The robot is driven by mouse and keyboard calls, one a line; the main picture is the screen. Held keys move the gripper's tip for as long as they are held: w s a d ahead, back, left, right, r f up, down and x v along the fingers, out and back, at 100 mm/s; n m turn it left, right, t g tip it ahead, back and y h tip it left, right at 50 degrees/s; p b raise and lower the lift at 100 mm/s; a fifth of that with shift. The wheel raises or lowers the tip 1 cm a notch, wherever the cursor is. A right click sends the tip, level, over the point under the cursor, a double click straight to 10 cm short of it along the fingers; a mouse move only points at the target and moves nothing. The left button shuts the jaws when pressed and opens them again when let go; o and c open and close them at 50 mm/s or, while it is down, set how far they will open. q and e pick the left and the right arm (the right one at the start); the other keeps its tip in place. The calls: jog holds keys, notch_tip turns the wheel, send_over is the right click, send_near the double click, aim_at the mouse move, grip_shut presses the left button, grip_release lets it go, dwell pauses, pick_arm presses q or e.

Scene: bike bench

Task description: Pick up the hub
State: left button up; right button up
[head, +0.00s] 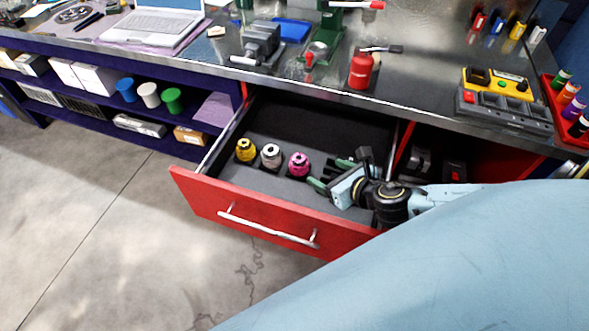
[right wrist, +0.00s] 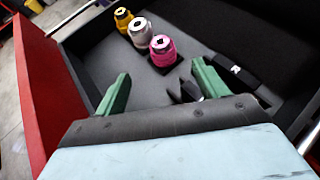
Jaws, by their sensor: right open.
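Three hubs stand in a row in the open red drawer (head: 268,224): a yellow one (head: 245,150), a silver-white one (head: 271,156) and a pink one (head: 299,163). In the right wrist view the yellow hub (right wrist: 123,20) is farthest, the white hub (right wrist: 141,33) is in the middle and the pink hub (right wrist: 163,50) is nearest. My right gripper (head: 331,174), with green fingers, is inside the drawer just right of the pink hub. It is open and empty, and the pink hub shows beyond the gap between its fingertips (right wrist: 160,73). My left gripper is out of view.
Black items (right wrist: 240,72) lie in the drawer beside my right finger. The bench top above holds a vise (head: 262,45), a red bottle (head: 361,71) and a yellow-grey box (head: 503,95). The drawer's left floor is clear.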

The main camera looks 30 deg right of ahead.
aim_at(303, 162)
jog(key=b+x, duration=0.1)
jog(key=x, duration=0.1)
jog(key=f+b+x, duration=0.1)
jog(key=b+x, duration=0.1)
jog(key=x, duration=0.1)
jog(key=shift+f+b, duration=0.1)
jog(key=shift+b, duration=0.2)
jog(key=b+x, duration=0.1)
jog(key=x, duration=0.1)
jog(key=shift+w, duration=0.3)
jog(key=shift+w+f+b, duration=0.2)
jog(key=shift+w+b, duration=0.05)
jog(key=shift+b, duration=0.3)
jog(key=shift+b+x, duration=1.1)
jog(key=shift+x, duration=0.05)
jog(key=shift+b+x, duration=0.7)
jog(key=shift+x, duration=0.3)
jog(key=shift+a, duration=0.15)
jog(key=shift+d, duration=0.2)
jog(key=shift+a, duration=0.15)
jog(key=shift+c, duration=1.3)
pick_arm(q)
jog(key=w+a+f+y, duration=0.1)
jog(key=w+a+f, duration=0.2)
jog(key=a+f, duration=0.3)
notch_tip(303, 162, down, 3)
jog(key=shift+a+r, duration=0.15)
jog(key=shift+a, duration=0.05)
pick_arm(e)
jog(key=c, duration=0.9)
